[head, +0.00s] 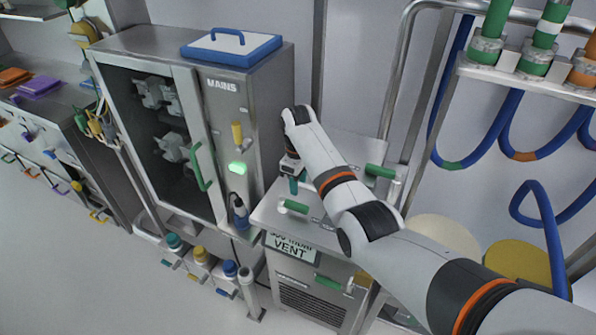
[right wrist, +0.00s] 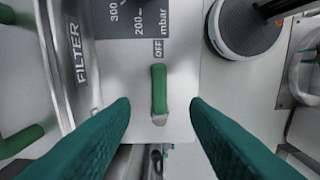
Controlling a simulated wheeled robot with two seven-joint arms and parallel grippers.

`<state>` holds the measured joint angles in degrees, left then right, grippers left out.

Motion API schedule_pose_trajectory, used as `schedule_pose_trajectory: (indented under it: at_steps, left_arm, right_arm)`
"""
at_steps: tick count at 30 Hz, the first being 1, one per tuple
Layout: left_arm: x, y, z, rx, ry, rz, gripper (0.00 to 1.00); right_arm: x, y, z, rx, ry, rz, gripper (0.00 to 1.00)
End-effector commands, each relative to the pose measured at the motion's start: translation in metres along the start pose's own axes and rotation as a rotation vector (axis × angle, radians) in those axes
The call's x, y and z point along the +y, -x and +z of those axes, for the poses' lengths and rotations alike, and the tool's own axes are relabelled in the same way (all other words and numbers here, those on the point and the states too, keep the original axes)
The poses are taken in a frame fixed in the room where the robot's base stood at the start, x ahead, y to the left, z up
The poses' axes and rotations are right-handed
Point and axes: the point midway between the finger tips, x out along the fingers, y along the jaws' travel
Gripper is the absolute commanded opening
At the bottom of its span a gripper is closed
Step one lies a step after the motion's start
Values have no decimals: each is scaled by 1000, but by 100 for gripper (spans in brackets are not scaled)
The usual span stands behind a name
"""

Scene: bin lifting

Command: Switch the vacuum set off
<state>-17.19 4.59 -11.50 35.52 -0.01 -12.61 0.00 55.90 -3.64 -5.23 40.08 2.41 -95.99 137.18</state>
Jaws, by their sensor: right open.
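The vacuum set looks to be the low steel unit (head: 268,215) in the middle of the head view, with green handles on its top and a sign ending in VENT. In the right wrist view a green lever (right wrist: 159,88) with a grey metal lower end sits upright in the picture, just below an OFF label (right wrist: 159,49). My right gripper (head: 293,183) is over the unit's top. Its two teal fingers are open, one on each side of the lever, with gaps showing. My left gripper is not in view.
A steel MAINS cabinet (head: 262,100) with a lit green lamp stands left of the unit. In the right wrist view a ribbed black knob (right wrist: 245,28) is right of the lever, and a FILTER part (right wrist: 75,55) is left. Pipes and blue hoses (head: 470,160) are at right.

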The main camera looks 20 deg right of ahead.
Motion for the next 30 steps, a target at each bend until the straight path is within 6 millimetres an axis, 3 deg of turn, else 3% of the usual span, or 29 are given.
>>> schedule_pose_trajectory:
  at_steps: [7,22,26,30]
  left_arm:
    - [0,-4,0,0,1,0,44]
    - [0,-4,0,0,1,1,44]
    - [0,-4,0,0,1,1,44]
    - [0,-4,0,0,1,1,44]
  right_arm:
    - [-1,28,0,0,0,-1,42]
    - [-1,31,0,0,0,-1,42]
    - [-3,22,4,2,40,2,42]
    - [-15,-15,26,14,232,21,42]
